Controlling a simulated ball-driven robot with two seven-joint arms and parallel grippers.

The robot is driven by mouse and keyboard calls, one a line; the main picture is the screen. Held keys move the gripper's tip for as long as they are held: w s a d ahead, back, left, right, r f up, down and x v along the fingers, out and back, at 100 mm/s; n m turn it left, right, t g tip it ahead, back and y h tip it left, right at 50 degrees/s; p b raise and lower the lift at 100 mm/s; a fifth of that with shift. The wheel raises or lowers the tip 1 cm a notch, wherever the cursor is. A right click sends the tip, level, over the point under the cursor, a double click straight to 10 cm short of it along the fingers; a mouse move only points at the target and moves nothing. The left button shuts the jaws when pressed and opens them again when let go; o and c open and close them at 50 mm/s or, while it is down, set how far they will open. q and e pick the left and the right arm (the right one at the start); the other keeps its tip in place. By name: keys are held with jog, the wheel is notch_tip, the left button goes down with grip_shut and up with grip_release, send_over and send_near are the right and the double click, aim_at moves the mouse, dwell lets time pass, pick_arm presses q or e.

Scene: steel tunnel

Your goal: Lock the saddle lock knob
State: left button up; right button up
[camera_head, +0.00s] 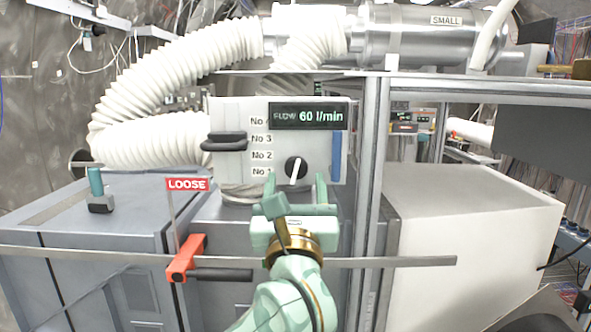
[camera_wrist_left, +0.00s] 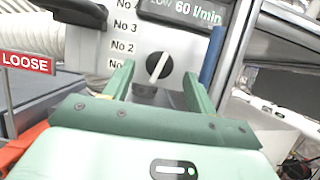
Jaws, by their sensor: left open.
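My left gripper (camera_head: 296,182) is open, its two green fingers pointing at the grey panel. A round black knob with a white pointer (camera_head: 296,168) shows between the fingertips; the left wrist view shows the knob (camera_wrist_left: 158,68) there too. The fingers do not visibly touch it, and the depth gap is unclear. A red saddle (camera_head: 187,258) with a dark bar sits on the metal rail, left of my gripper. A red flag reading LOOSE (camera_head: 188,184) stands above it and also shows in the left wrist view (camera_wrist_left: 25,62). I cannot tell which part is the saddle lock knob.
The grey panel (camera_head: 229,112) has a display reading 60 l/min (camera_head: 308,116) and labels No 1 to No 3. A metal rail (camera_head: 400,262) crosses in front. A steel post (camera_head: 372,150) stands right of the panel. A teal-topped item (camera_head: 97,190) stands on the left cabinet.

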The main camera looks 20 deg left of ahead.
aim_at(297, 171)
pick_arm(q)
jog(key=shift+x, duration=1.45)
pick_arm(e)
jog(key=shift+s+r, duration=0.15)
jog(key=shift+s, duration=0.25)
